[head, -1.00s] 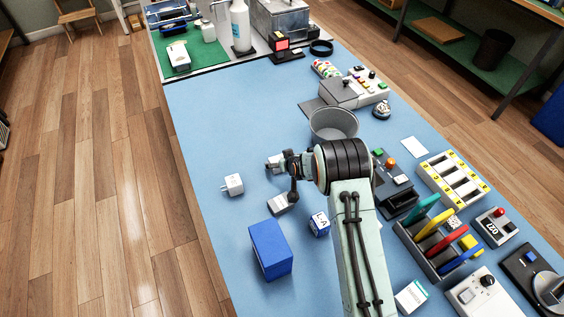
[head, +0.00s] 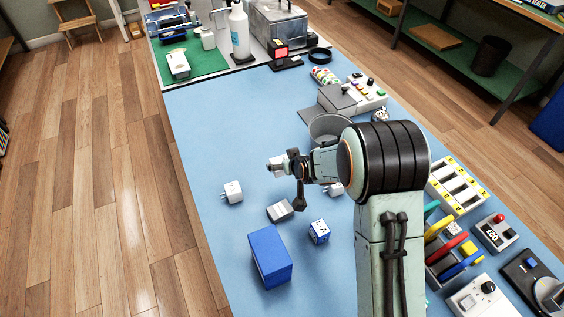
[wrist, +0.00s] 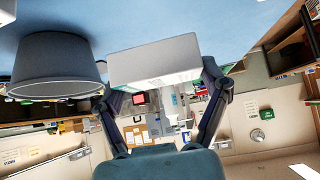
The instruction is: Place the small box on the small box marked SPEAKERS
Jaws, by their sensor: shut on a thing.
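My gripper (head: 283,164) is shut on a small white box (wrist: 155,62) and holds it up above the blue mat. The held box also shows in the head view (head: 273,164), partly covered by the fingers. In the wrist view its pale face lies between both fingers. A small grey-and-white box (head: 280,210) lies on the mat below my gripper in the picture. A small blue-and-white box with letters (head: 319,232) stands to its right. I cannot read the word SPEAKERS on any box.
A larger blue box (head: 269,258) stands near the front left. A white plug adapter (head: 232,191) sits left of my gripper, and another white piece (head: 335,189) is partly behind my arm. A grey bucket (head: 325,127) stands behind. The mat's left side is clear.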

